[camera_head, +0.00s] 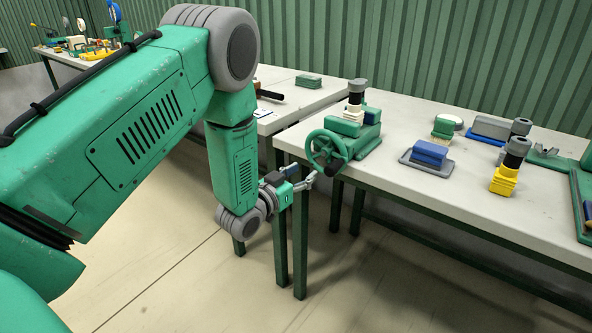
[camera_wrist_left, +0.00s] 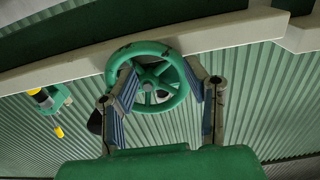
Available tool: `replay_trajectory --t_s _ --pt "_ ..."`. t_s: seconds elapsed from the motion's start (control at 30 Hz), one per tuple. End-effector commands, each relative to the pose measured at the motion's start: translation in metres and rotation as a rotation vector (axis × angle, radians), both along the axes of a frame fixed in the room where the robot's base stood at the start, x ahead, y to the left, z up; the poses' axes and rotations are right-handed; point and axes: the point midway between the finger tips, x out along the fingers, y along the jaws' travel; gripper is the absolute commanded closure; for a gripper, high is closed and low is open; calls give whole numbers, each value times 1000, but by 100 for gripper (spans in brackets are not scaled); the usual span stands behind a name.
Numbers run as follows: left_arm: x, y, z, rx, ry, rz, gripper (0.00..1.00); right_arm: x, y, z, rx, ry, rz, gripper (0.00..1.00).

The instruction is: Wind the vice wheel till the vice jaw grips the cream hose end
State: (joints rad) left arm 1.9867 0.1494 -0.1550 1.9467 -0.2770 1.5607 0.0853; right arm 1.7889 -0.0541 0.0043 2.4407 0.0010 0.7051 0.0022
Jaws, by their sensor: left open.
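The green vice (camera_head: 368,138) stands at the near left corner of the bench. Its spoked green vice wheel (camera_head: 316,152) faces my left arm and also shows in the left wrist view (camera_wrist_left: 151,112). A ribbed cream piece (camera_head: 353,115) with a dark and grey cap, seemingly the cream hose end, stands upright at the vice. Whether the jaw touches it I cannot tell. My left gripper (camera_head: 311,183) is open and empty, just below the wheel in the head view. In the wrist view its fingers (camera_wrist_left: 168,82) frame the wheel; contact is unclear. My right gripper is not in view.
The bench (camera_head: 455,215) also bears a blue block on a grey plate (camera_head: 428,154), a capped yellow piece (camera_head: 504,181) and a grey block (camera_head: 490,127). Another table (camera_head: 300,95) stands behind on the left. The floor before the bench is clear.

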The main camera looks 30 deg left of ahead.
Motion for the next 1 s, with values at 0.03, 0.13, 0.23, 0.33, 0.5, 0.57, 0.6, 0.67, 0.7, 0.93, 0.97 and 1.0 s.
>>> replay_trajectory --t_s 0.03,0.13,0.23,0.33,0.5,0.57,0.6,0.67,0.7,0.93,0.97,1.0 --pt "0 -4 -3 -3 0 -1 59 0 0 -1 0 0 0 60" --pt "-1 -12 -7 -5 0 0 59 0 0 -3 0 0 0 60" --pt "-2 -20 -12 -6 0 0 59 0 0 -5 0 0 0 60" --pt "-3 -29 -15 -6 0 0 59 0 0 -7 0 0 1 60" --pt "-4 -47 -8 -3 -1 0 59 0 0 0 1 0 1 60" --pt "-5 -54 -5 -3 0 -1 59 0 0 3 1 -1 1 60" --pt "-5 -58 -3 -1 0 -1 59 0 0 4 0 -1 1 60" --pt "-5 -64 0 -1 -1 -1 59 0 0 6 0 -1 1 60" --pt "-5 -68 1 -1 -1 -1 59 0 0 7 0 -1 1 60" --pt "-6 -78 18 -4 -1 1 59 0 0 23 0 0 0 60" --pt "-6 -79 21 -4 -1 1 59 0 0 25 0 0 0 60" --pt "-7 -80 24 -5 -1 1 59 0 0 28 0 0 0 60"
